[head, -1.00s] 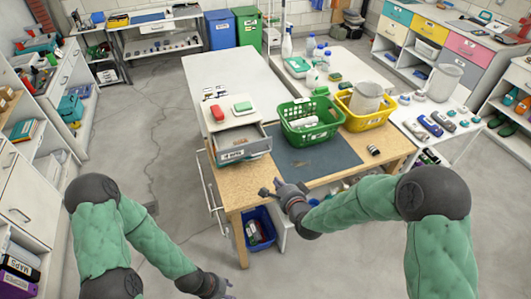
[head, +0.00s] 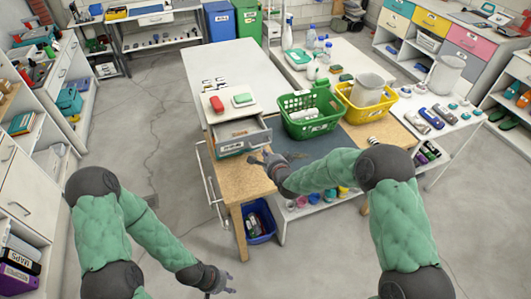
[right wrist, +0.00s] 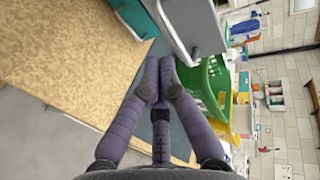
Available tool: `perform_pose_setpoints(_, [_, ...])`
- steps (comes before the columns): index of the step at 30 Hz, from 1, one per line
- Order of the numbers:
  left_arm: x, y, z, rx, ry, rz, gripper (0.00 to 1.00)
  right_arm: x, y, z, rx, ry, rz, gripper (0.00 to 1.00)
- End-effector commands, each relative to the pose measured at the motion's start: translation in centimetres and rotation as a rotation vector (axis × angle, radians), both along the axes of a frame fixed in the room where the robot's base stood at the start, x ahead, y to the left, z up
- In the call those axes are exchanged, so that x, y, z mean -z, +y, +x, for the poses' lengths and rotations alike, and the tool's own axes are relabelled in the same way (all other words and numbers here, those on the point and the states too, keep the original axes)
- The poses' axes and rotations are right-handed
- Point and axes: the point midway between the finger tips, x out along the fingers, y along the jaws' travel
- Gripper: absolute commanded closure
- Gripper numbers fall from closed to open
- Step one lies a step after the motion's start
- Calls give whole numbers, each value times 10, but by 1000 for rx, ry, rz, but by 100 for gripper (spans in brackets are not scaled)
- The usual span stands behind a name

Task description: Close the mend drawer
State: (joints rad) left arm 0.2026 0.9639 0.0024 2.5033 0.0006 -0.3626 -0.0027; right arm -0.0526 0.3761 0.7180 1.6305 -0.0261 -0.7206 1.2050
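A small white drawer unit (head: 228,108) stands on the wooden table, with a red and a green item on top. Its upper drawer (head: 250,134) is pulled out toward me, with contents visible inside; its label is too small to read now. In the right wrist view a grey drawer front (right wrist: 187,28) and a teal front (right wrist: 132,16) show at the top. My right gripper (head: 257,162) is just in front and to the right of the drawer, apart from it as far as I can tell; its fingertips (right wrist: 159,62) come together, empty. My left gripper (head: 229,281) hangs low at the front, away from the table.
A green basket (head: 311,125) and a yellow basket (head: 368,116) stand right of the drawer unit. A blue bin (head: 262,226) sits under the table. A metal rail (head: 212,193) runs along the table's left side. The floor to the left is clear.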

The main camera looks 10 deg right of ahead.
Motion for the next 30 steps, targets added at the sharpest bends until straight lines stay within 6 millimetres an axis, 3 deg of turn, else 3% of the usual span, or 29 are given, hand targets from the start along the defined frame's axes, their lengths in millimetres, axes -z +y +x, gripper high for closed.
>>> perform_pose_setpoints(5, [0, 0, 0, 0, 0, 0, 60, -2, 3, 11, 0, 1, 1, 100])
perform_pose_setpoints(19, [4, 0, 0, 0, 0, 0, 60, 0, 4, 17, -1, 2, 0, 100])
perform_pose_setpoints(30, [46, 0, 0, 0, 0, 0, 60, 4, 21, 84, -1, -1, 0, 100])
